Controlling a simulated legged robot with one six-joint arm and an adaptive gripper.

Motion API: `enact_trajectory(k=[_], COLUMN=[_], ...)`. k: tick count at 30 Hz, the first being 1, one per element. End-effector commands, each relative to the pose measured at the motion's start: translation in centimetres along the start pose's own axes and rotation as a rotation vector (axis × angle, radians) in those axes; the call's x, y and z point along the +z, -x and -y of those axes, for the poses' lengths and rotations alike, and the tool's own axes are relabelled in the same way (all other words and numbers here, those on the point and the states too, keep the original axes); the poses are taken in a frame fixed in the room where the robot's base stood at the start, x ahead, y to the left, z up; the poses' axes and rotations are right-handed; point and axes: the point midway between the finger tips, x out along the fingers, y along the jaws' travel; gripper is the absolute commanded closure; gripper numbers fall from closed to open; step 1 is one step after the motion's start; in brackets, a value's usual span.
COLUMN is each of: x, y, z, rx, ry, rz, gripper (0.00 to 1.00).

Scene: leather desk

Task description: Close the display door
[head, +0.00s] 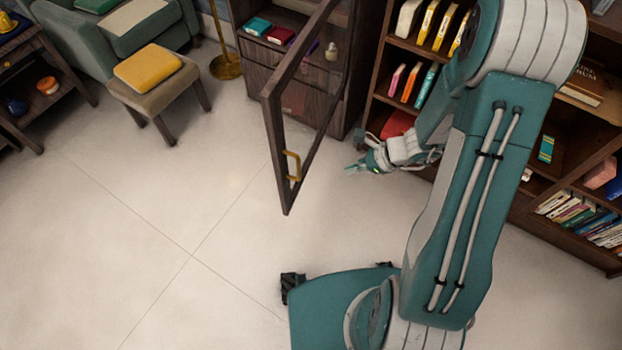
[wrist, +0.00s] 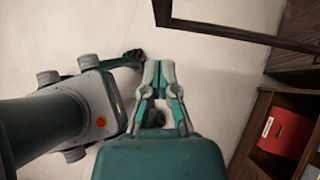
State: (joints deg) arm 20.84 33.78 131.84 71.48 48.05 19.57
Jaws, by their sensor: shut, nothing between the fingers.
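The display door (head: 276,130) stands open, swung out from the dark wood display cabinet (head: 259,70) toward the front. It has a dark wood frame around clear glass. A brass handle (head: 293,166) is on its free edge. My gripper (head: 352,169) is to the right of the door in the head view, with a gap between its tips and the frame. In the wrist view my gripper (wrist: 160,68) has its fingertips together and nothing between them. A dark bar of the door frame (wrist: 225,32) crosses the top of that view, apart from the fingertips. The handle is not visible there.
Bookshelves (head: 375,103) with several books stand behind and right of my arm. A red box (wrist: 284,133) sits on a shelf in the wrist view. A stool with a yellow cushion (head: 148,67) and a green armchair (head: 95,45) are at left. The tiled floor (head: 150,230) left of the door is clear.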

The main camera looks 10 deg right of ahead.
Motion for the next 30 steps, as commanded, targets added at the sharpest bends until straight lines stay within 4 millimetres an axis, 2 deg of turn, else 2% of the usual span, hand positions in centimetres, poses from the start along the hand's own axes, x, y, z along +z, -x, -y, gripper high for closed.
enact_trajectory(k=[16,22,30], x=[0.0,2.2,2.9], y=[-9.8,-11.6,-12.3], z=[-0.3,-0.2,-0.1], rx=[0.008,0.004,0.002], ry=[0.005,0.008,0.005], rz=[-0.003,-0.001,-0.001], gripper=[1.0,1.0,1.0])
